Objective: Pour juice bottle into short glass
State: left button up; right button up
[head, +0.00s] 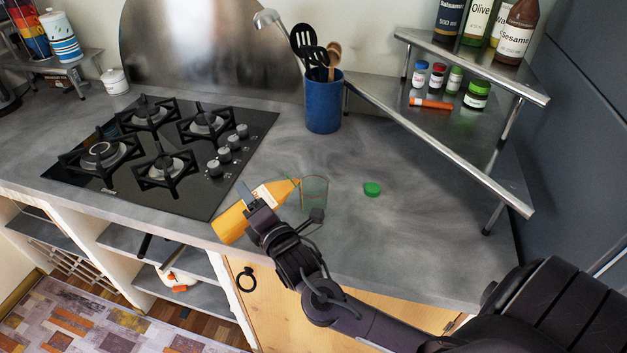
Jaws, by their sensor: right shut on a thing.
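The juice bottle (232,224) is orange with a pale label. It is tilted almost onto its side, its neck pointing right toward the short glass (315,192). My right gripper (262,199) is shut on the bottle around its middle and partly hides it. The short glass is clear, slightly greenish, and stands upright on the counter. The bottle's mouth is at the glass's left rim; I cannot tell whether they touch or whether juice is in the glass. My left gripper is not in view.
A green cap (372,189) lies on the counter right of the glass. A gas hob (190,185) is at the left. A blue utensil holder (323,105) stands behind. A metal corner shelf (470,150) with jars and bottles is at the right. The counter (410,235) between is clear.

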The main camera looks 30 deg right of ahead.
jog(key=shift+r+m, duration=0.15)
jog(key=shift+m, duration=0.15)
jog(key=shift+d+r+m+p, duration=0.55)
jog(key=shift+r+m+p, duration=0.25)
jog(key=shift+r+p, duration=0.15)
dwell(3.8)
jog(key=shift+r+m+p, duration=0.25)
jog(key=shift+m+p, duration=0.05)
jog(key=shift+p, duration=0.15)
dwell(1.9)
